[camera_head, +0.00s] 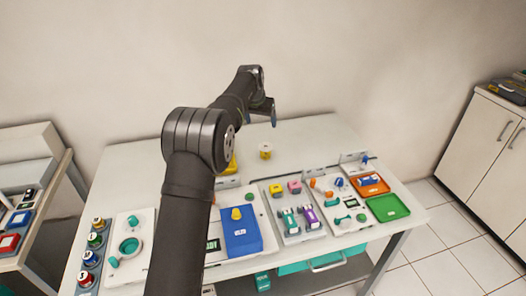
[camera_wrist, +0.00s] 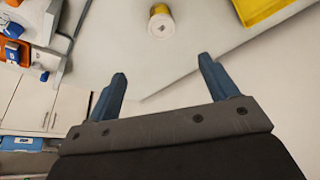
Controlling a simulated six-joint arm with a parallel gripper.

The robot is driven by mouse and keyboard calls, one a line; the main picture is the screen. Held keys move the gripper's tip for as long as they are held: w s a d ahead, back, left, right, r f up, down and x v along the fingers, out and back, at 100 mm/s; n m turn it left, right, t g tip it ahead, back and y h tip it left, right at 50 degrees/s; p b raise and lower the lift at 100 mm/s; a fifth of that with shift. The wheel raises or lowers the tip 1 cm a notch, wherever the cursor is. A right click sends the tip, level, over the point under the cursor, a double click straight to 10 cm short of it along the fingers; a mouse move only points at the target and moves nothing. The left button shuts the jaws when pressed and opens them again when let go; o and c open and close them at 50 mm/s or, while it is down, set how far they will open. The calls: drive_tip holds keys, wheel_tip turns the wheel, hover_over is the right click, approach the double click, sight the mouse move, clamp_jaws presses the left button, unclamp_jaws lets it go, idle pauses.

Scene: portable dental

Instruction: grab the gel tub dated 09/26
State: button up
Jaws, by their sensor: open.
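A small round tub (camera_head: 265,151) with a yellow side and a pale top stands alone on the bare back part of the white table. It also shows at the top of the wrist view (camera_wrist: 162,22), beyond the fingertips and roughly centred between them. No date can be read on it in either view. My gripper (camera_head: 272,115) is above the table's back part, near the tub and apart from it. In the wrist view my gripper (camera_wrist: 162,66) has its two blue fingers spread wide with nothing between them.
A yellow tray (camera_wrist: 262,10) lies beside the tub; my arm partly hides it in the head view. Several round jars (camera_head: 90,258) stand in a rack at front left. A blue box (camera_head: 242,232), a green tray (camera_head: 388,207) and an orange tray (camera_head: 370,186) line the front.

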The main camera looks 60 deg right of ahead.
approach(265, 146)
drive_tip(key=shift+m, duration=0.3)
drive_tip(key=x, duration=0.5)
drive_tip(key=shift+s+d, duration=0.25)
drive_tip(key=shift+d, duration=0.05)
drive_tip(key=shift+a+x, duration=0.15)
drive_tip(key=shift+x, duration=1.2)
drive_tip(key=shift+a+x, duration=0.15)
drive_tip(key=shift+x, duration=1.2)
drive_tip(key=shift+w+f, duration=0.1)
drive_tip(key=shift+w, duration=0.05)
drive_tip(key=c, duration=1.1)
